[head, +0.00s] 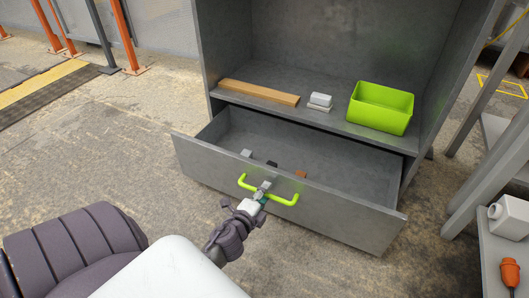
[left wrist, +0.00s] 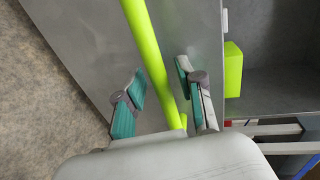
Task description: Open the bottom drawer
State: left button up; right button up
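The grey bottom drawer (head: 345,220) is pulled out from the cabinet, and its inside shows in the head view. Its bright green bar handle (head: 286,201) is on the drawer front; it also runs down the left wrist view (left wrist: 146,40). My left gripper (head: 263,188) is at the handle in the head view. In the left wrist view, the two teal-padded fingers of my left gripper (left wrist: 160,85) stand spread on either side of the bar. A gap shows beside the left finger; contact at the right finger is unclear. My right gripper is not in view.
Several small items, including a brown one (head: 300,174), lie in the drawer. On the shelf above are a wooden plank (head: 258,93), white blocks (head: 320,100) and a green bin (head: 381,108). A rack (head: 505,150) stands at right.

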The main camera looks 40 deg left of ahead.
pick_arm(q)
jog(key=v, duration=1.2)
dwell(0.5)
